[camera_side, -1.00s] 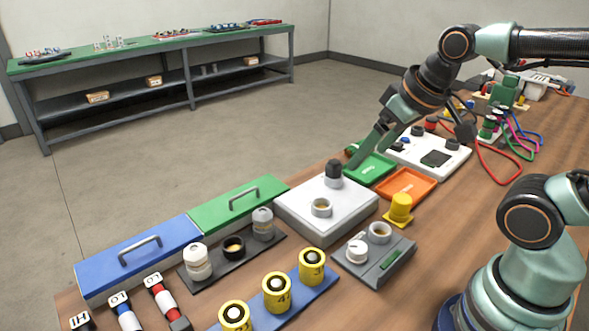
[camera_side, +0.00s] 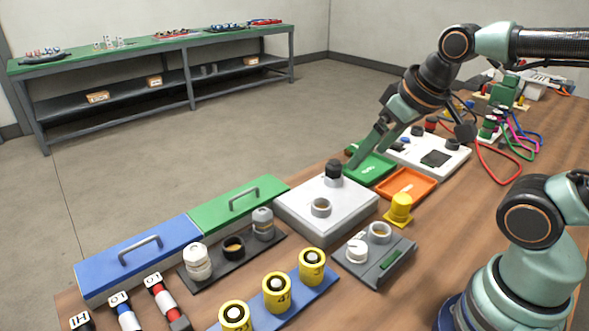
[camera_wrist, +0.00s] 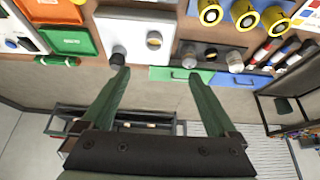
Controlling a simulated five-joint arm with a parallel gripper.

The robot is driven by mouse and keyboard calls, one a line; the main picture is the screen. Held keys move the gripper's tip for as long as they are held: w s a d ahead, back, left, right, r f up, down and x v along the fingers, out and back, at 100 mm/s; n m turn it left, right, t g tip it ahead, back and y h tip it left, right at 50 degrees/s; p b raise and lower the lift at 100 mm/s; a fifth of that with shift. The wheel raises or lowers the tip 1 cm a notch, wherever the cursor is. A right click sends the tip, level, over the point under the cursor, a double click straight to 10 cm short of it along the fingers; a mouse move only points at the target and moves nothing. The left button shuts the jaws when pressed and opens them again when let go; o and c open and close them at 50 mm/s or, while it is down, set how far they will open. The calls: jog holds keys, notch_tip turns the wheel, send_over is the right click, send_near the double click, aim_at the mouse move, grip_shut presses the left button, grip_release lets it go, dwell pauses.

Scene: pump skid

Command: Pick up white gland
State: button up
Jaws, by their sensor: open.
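The white gland (camera_side: 197,262) stands upright at the left end of a dark rack (camera_side: 214,278), beside a black ring-like part (camera_side: 233,247) and a grey gland (camera_side: 262,224). In the wrist view the white gland (camera_wrist: 235,62) is beyond my right fingertip, up and to the right. My gripper (camera_side: 355,163) is open and empty, beside the green tray and behind the white box in the side view, well away from the white gland. In the wrist view my gripper (camera_wrist: 158,75) shows both fingers spread apart, with nothing between them.
Blue (camera_side: 137,257) and green (camera_side: 238,203) lids with handles lie behind the rack. A white box (camera_side: 300,215) with a black knob (camera_side: 333,173) stands between my gripper and the rack. Yellow cylinders (camera_side: 277,292) stand in front. An orange tray (camera_side: 407,184) lies near the green tray (camera_side: 372,168).

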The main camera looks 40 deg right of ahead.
jog(key=w+a+r+n+g, duration=0.1)
jog(key=w+a+r+n, duration=0.25)
jog(key=w+a, duration=0.2)
jog(key=n+g, duration=0.5)
jog(key=n, duration=0.7)
send_over(194, 248)
notch_tip(194, 248, down, 12)
jog(key=f, duration=0.6)
jog(key=shift+s+a+f, duration=0.25)
jog(key=shift+s+f, duration=0.05)
jog(key=shift+f, duration=0.1)
jog(key=shift+w+d+f, duration=0.15)
jog(key=shift+f, duration=1.2)
jog(key=shift+w+d+f, duration=0.1)
jog(key=shift+w+f, duration=0.05)
jog(key=shift+f, duration=1.15)
grip_shut()
